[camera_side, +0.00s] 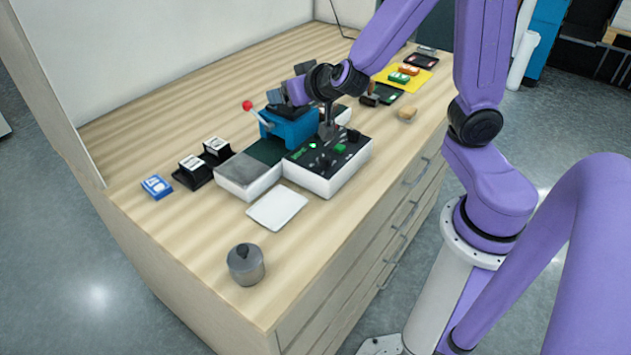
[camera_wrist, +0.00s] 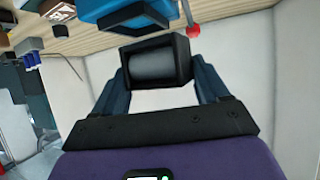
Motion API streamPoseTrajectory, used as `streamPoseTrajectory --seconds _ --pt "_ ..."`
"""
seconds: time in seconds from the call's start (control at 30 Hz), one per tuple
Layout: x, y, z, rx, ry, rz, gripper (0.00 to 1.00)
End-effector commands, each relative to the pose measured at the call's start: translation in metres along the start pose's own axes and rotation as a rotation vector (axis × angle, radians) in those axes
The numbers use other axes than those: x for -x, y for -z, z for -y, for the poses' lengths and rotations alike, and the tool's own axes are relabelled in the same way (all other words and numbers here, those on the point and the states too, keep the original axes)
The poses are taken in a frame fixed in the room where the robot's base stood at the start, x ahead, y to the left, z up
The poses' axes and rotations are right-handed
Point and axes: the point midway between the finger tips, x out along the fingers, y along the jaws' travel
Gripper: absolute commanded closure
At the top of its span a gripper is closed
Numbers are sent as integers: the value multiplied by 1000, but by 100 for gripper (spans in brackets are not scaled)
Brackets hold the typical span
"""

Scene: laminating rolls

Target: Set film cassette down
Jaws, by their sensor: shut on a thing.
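The film cassette (camera_wrist: 156,64) is a black frame around a grey roll. In the wrist view it sits between the fingertips of my gripper (camera_wrist: 158,72), which is shut on it. In the side view my gripper (camera_side: 288,93) is just above the blue device (camera_side: 290,126) with the red-knobbed lever (camera_side: 248,106). The cassette is small and partly hidden there, so I cannot tell whether it touches the device. In the wrist view the blue device (camera_wrist: 125,12) lies beyond the cassette, with the red knob (camera_wrist: 193,31) to its right.
A white control box (camera_side: 330,160) and a grey-topped block (camera_side: 247,178) stand in front of the blue device. Black stands (camera_side: 194,170), a blue box (camera_side: 156,186), a white sheet (camera_side: 277,207) and a grey lidded pot (camera_side: 246,264) are nearer.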

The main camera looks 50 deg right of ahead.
Motion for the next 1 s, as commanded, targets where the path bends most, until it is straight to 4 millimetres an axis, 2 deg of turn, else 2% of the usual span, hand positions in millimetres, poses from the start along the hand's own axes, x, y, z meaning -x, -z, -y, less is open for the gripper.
streamPoseTrajectory --seconds 0.47,0.73,1.0 --pt "-4 2 5 -23 -42 -1 64" --pt "-20 -4 26 -164 -308 0 64" --pt "-17 -28 49 -318 -590 -1 64"
